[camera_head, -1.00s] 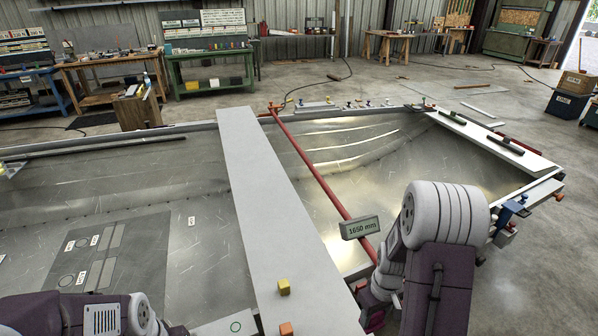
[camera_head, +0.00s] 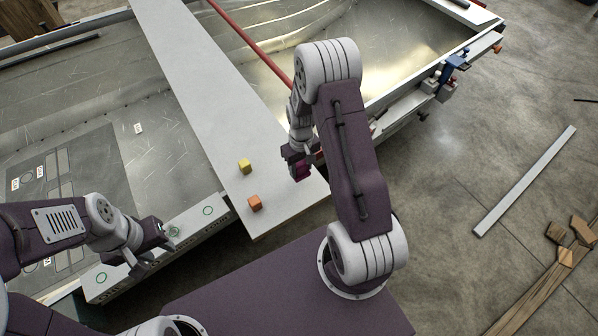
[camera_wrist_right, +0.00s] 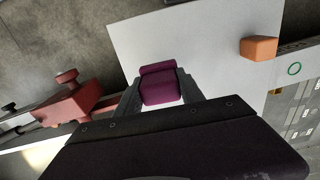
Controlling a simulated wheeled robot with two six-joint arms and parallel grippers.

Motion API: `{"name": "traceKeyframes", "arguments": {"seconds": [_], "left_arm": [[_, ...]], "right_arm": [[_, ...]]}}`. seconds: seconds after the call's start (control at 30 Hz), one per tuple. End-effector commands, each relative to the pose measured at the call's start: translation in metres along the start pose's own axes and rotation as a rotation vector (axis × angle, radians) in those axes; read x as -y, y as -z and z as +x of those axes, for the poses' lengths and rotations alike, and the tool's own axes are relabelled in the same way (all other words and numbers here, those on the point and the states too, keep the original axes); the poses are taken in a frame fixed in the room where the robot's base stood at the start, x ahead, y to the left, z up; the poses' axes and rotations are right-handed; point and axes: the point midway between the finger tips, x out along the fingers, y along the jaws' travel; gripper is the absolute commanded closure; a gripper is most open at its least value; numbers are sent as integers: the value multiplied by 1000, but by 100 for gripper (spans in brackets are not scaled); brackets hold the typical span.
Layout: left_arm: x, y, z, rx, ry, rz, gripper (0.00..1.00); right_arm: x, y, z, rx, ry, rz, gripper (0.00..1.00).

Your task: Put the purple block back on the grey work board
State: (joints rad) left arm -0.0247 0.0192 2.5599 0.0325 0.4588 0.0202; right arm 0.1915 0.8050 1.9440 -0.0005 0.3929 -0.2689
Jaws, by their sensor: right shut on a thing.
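The purple block (camera_wrist_right: 160,85) is between the fingers of my right gripper (camera_wrist_right: 162,92), which is shut on it. In the head view the purple block (camera_head: 301,172) shows below my right gripper (camera_head: 300,165), at the right edge of the near end of the grey work board (camera_head: 190,75). The pale board (camera_wrist_right: 195,35) lies beneath and beyond the block in the wrist view. I cannot tell whether the block touches it. My left gripper (camera_head: 155,250) appears open and empty by the near hull edge, left of the board.
A yellow block (camera_head: 244,166) and an orange block (camera_head: 254,203) stand on the board's near end, left of the purple block. A red bar (camera_head: 250,42) runs beyond the board. Red clamp (camera_wrist_right: 80,103) parts are left of the gripper in the wrist view.

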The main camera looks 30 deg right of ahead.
Motion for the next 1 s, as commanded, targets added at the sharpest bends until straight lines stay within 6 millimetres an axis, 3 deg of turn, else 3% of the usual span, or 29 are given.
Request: {"name": "traceKeyframes", "arguments": {"seconds": [0.17, 0.37, 0.77, 0.8, 0.87, 1.0], "left_arm": [[0, 0, 1, 0, 0, 0, 64], [0, 0, 3, 0, 0, 0, 64], [0, -1, 6, 0, 0, 0, 64], [0, -1, 5, 0, 0, 0, 64], [0, -1, 5, 0, 0, 0, 64], [0, 0, 5, 0, 0, 0, 64]], "right_arm": [[2, 2, 7, 2, 1, 0, 100], [2, 2, 40, 3, 1, 0, 100], [1, 2, 46, 0, 0, 0, 100], [1, 2, 45, 0, 0, 0, 44], [1, 2, 45, 0, 0, 0, 33], [1, 2, 45, 0, 0, 0, 33]]}}
